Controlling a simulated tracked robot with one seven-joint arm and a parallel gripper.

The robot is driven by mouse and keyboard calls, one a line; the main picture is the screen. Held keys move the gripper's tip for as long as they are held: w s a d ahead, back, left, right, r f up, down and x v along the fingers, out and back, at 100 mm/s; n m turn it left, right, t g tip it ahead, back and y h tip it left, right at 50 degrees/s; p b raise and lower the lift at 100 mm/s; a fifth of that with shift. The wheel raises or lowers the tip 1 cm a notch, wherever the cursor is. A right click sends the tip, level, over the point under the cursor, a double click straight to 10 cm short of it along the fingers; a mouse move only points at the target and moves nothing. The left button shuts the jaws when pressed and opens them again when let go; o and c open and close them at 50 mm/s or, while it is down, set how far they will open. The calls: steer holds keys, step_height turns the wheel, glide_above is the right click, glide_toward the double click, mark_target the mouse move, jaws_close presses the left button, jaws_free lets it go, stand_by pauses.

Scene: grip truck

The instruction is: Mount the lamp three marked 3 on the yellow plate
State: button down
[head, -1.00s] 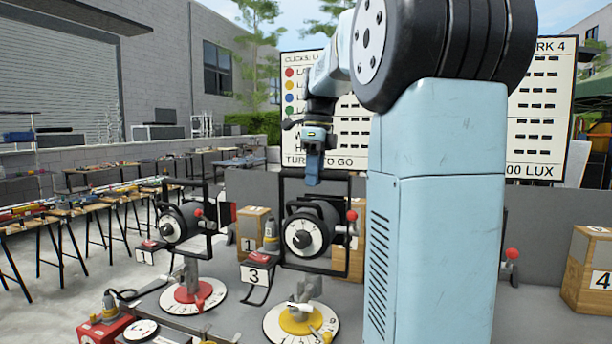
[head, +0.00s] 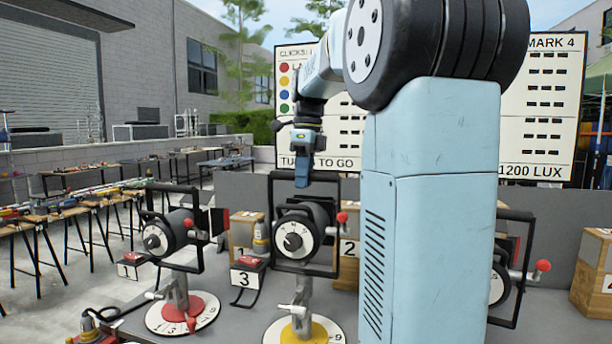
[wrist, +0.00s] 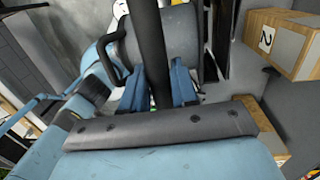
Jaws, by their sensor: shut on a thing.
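The lamp marked 3 (head: 297,238) is a black drum with a white dial in a square black yoke, its tag 3 (head: 243,279) hanging at lower left. My gripper (head: 303,180) is shut on the yoke's top bar. In the wrist view my gripper (wrist: 160,88) has its blue fingers on both sides of this dark bar. The lamp hangs upright above the yellow plate (head: 291,334), which has a white numbered ring and a grey post (head: 302,295). The yoke's bottom is close to the post top; I cannot tell whether they touch.
Left, lamp 1 (head: 170,236) stands over the red plate (head: 201,306). Another lamp (head: 497,285) is partly hidden behind my body at right. Wooden crates stand behind, including one marked 2 (head: 350,248). A red case (head: 100,331) is at front left.

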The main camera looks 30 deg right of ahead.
steer(key=shift+f, duration=2.75)
stand_by(0.9)
steer(key=c, duration=0.8)
jaws_free()
steer(key=shift+f, duration=0.1)
steer(key=r, duration=0.4)
steer(key=d+r, duration=0.1)
steer(key=r, duration=0.8)
steer(key=shift+w+d+r, duration=0.2)
steer(key=shift+d+r, duration=0.05)
steer(key=shift+r, duration=0.1)
steer(key=s+a+f+n+t, duration=0.2)
steer(key=s+a+f+n, duration=0.2)
steer(key=s+f+n, duration=0.3)
steer(key=s+a+f+n+t, duration=0.2)
steer(key=s+a+f+n, duration=0.3)
steer(key=n, duration=0.6)
steer(key=s+a+f+n+t+h, duration=0.1)
steer(key=s+a+f+n, duration=0.3)
steer(key=s+f+n, duration=0.5)
steer(key=shift+s+a+f+t, duration=0.1)
steer(key=shift+a+f+t, duration=0.15)
steer(key=shift+f+t, duration=0.25)
